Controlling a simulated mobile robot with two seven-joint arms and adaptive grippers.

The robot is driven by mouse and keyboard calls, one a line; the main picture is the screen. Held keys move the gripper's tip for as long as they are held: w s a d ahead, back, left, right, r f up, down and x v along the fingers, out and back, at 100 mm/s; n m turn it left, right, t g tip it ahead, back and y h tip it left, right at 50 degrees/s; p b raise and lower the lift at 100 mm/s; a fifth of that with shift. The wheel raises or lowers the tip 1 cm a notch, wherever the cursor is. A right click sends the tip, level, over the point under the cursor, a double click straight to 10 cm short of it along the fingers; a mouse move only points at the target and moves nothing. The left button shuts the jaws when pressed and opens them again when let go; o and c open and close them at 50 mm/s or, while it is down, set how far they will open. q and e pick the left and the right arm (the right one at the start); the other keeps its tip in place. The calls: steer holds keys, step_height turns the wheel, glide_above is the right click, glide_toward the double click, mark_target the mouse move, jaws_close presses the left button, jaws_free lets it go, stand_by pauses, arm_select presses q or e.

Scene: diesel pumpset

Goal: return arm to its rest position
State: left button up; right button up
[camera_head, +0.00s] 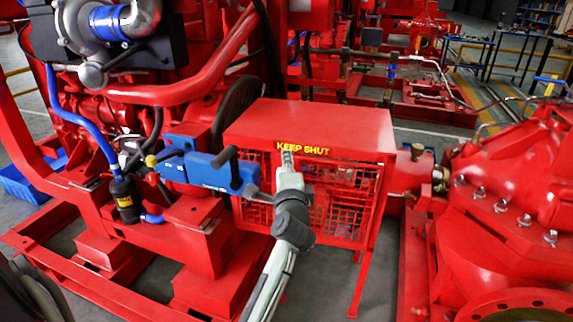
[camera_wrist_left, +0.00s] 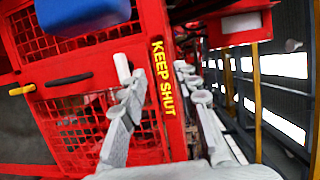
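My left arm rises from the bottom middle of the head view. Its light grey gripper (camera_head: 288,155) is in front of the red guard box (camera_head: 310,122) with the yellow "KEEP SHUT" label (camera_head: 318,149). In the left wrist view the two fingers of the gripper (camera_wrist_left: 153,66) stand apart with nothing seen between them but the box's edge and label (camera_wrist_left: 163,80). I cannot tell whether the fingers touch the box. My right gripper is in neither view.
A blue device (camera_head: 205,168) sticks out just left of the gripper. The red engine (camera_head: 180,85) is at the left, and a red pump casing (camera_head: 510,190) with bolts is at the right. Red base rails (camera_head: 75,280) run along the floor. The box's mesh front (camera_wrist_left: 75,120) is close to the fingers.

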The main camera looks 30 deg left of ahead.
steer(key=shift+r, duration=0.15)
arm_select(q)
steer(key=shift+f, duration=0.1)
steer(key=s+d+f+n+g+h, duration=0.1)
steer(key=s+f+g, duration=0.15)
steer(key=f, duration=0.35)
steer(key=s+d+f+n+g+h, duration=0.1)
steer(key=s+f+n+h, duration=0.1)
steer(key=s+f, duration=0.35)
steer(key=s+f+n+g+h, duration=0.1)
steer(key=s+f, duration=0.1)
steer(key=f, duration=0.6)
steer(key=s+d+f+n+g+h, duration=0.2)
steer(key=s+d+f+g, duration=0.1)
steer(key=s+f, duration=0.4)
steer(key=s+d+f+n+g+h, duration=0.2)
steer(key=s+f, duration=0.5)
steer(key=s, duration=0.5)
steer(key=shift+d+n+g+h, duration=0.4)
steer(key=shift+d+n+g, duration=0.3)
steer(key=shift+d, duration=0.35)
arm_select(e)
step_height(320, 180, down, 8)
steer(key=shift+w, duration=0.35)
arm_select(q)
steer(key=shift+r, duration=0.15)
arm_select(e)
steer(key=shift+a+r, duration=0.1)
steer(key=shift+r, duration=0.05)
